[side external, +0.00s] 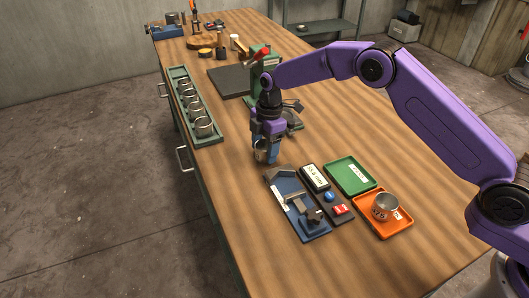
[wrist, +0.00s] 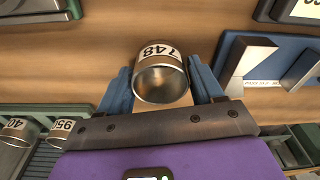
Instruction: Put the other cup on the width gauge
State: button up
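My gripper (side external: 266,150) points down over the table, left of the trays. It is shut on a metal cup (side external: 261,156), with a blue finger on each side. In the wrist view the cup (wrist: 160,75) has a white label reading 748. Whether its base touches the table is unclear. The width gauge (side external: 313,232), a blue plate with grey angled jaws, lies just in front of my gripper; part of it shows in the wrist view (wrist: 225,45). No cup is seen between its jaws. Another metal cup (side external: 385,204) stands in the orange tray (side external: 397,229).
A green tray (side external: 350,178) lies behind the orange one. A dark panel (side external: 321,184) with a label, blue button and red part sits beside the gauge. A green rack (side external: 183,83) holds several labelled cups at the left edge. Tools stand farther back.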

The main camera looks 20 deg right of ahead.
jog(key=c, duration=0.6)
jog(key=shift+r, duration=0.5)
jog(key=shift+c, duration=0.2)
notch_tip(320, 180, up, 2)
jog(key=shift+r, duration=0.15)
jog(key=s+d+r, duration=0.6)
jog(key=s+r, duration=0.4)
jog(key=s, duration=0.3)
jog(key=s+d+f+m, duration=0.1)
jog(key=s+d+m, duration=0.1)
jog(key=d+m, duration=0.8)
jog(key=s+d+f+m+t+h, duration=0.1)
jog(key=s+d+f+m, duration=0.1)
jog(key=d+m, duration=0.8)
jog(key=shift+d+f+t, duration=0.15)
jog(key=shift+d+t, duration=0.15)
jog(key=shift+d, duration=0.1)
